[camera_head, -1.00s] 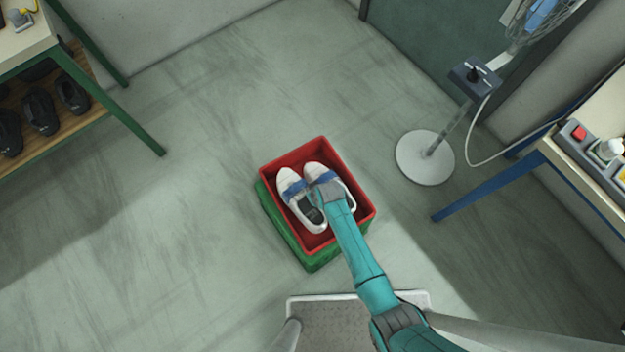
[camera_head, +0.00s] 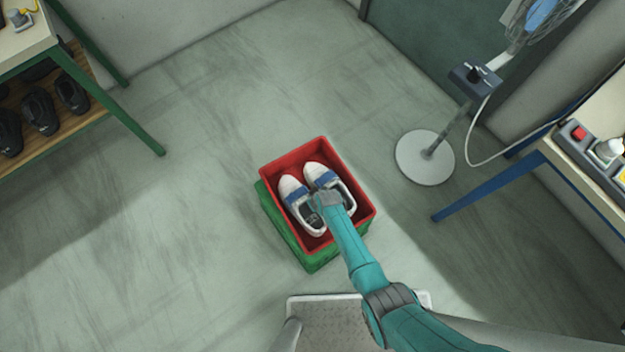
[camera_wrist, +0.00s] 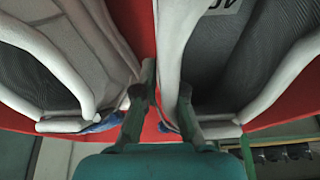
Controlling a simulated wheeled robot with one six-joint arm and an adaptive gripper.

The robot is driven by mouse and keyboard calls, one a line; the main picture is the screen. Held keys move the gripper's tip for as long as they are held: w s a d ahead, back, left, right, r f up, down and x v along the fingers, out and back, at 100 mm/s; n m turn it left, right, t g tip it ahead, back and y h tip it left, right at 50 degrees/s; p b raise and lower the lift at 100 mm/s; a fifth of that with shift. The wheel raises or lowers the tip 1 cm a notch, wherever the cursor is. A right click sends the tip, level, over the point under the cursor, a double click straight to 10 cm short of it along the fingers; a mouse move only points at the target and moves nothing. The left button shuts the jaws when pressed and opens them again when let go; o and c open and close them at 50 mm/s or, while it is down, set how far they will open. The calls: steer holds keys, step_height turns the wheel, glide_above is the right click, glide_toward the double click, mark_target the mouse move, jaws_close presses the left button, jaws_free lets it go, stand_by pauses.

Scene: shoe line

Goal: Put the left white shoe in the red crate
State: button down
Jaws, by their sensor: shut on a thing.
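The left white shoe (camera_head: 291,188) with a blue band is inside the red crate (camera_head: 291,156), toe toward the crate's far side. My gripper (camera_head: 321,203) is shut on the side rim of this shoe. In the wrist view, my gripper (camera_wrist: 166,98) has that rim between its fingers, and the left shoe (camera_wrist: 174,45) is on the right with a label on its insole. The right white shoe (camera_head: 316,170) lies beside it in the crate, and shows on the left of the wrist view (camera_wrist: 50,52). I cannot tell whether the left shoe touches the crate floor.
The red crate sits on a green crate (camera_head: 318,262) on the floor. A fan stand (camera_head: 425,158) is to the right, near a blue-legged table (camera_head: 490,190). A green-framed bench (camera_head: 130,122) with dark shoes (camera_head: 40,112) on its shelf is at left.

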steer(key=c, duration=1.2)
jaws_free()
steer(key=shift+r, duration=0.1)
steer(key=v, duration=1.1)
steer(key=shift+s+d+r, duration=0.1)
steer(key=shift+d+r, duration=0.05)
steer(key=shift+r, duration=0.2)
steer(key=shift+s, duration=0.1)
